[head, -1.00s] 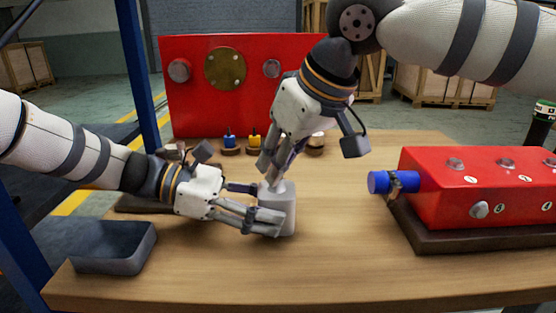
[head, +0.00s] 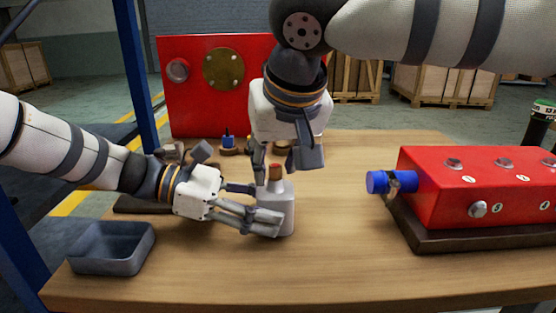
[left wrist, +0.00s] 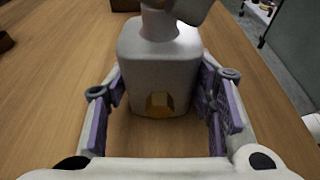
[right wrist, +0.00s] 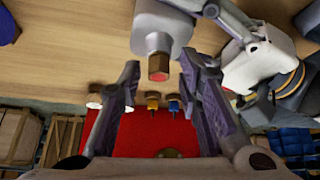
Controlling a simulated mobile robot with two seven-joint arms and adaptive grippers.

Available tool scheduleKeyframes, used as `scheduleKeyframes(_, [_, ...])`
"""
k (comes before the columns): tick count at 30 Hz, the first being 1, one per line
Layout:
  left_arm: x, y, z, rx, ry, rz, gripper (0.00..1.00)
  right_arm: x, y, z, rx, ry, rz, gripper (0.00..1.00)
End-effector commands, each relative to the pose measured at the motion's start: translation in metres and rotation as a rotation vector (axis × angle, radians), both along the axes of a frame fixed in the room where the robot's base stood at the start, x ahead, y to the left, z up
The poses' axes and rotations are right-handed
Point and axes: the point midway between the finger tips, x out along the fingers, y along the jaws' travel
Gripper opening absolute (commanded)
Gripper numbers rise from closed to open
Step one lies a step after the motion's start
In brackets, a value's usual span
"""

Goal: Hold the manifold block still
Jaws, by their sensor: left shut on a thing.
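The manifold block (head: 277,218) is a pale grey upright body with a narrower neck and a copper-brown hex fitting (head: 275,172) on top. My left gripper (head: 262,212) is shut on it low on the table, one finger on each side. In the left wrist view the block (left wrist: 158,60) stands between the fingers and shows a brass hex fitting (left wrist: 160,104) on its near face. My right gripper (head: 272,160) is above and behind the block, pointing down. In the right wrist view its fingers (right wrist: 160,85) are apart and empty, with the brown fitting (right wrist: 158,66) near the gap between the tips.
A red panel (head: 200,100) stands behind, with blue-topped (head: 228,142) and other small parts before it. A red box (head: 470,190) with a blue-capped stub (head: 378,182) is at right. A grey tray (head: 112,265) is at front left. The front middle of the table is clear.

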Motion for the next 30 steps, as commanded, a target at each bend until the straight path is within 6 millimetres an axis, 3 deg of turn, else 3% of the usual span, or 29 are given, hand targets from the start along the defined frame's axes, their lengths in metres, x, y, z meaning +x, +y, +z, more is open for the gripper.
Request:
scheduleKeyframes(6, [-0.0002,0.0000,-0.0004,0.001,0.000,-0.001,0.01,-0.0003,0.0038,0.0003,-0.002,-0.003,-0.426,0.32])
scheduleKeyframes(14, [-0.0001,0.0000,-0.0004,0.001,0.000,0.000,0.01,-0.0005,0.0030,-0.0001,0.002,0.000,-0.473,0.32])
scheduleKeyframes(22, [-0.0001,0.0001,-0.0004,0.001,0.000,0.000,0.01,0.0012,0.0071,-0.0006,0.003,-0.001,-0.934,0.32])
scheduleKeyframes(30, [-0.0001,0.0000,-0.0004,0.001,0.000,0.000,0.01,0.0010,0.0061,-0.0001,0.004,0.000,-0.992,0.32])
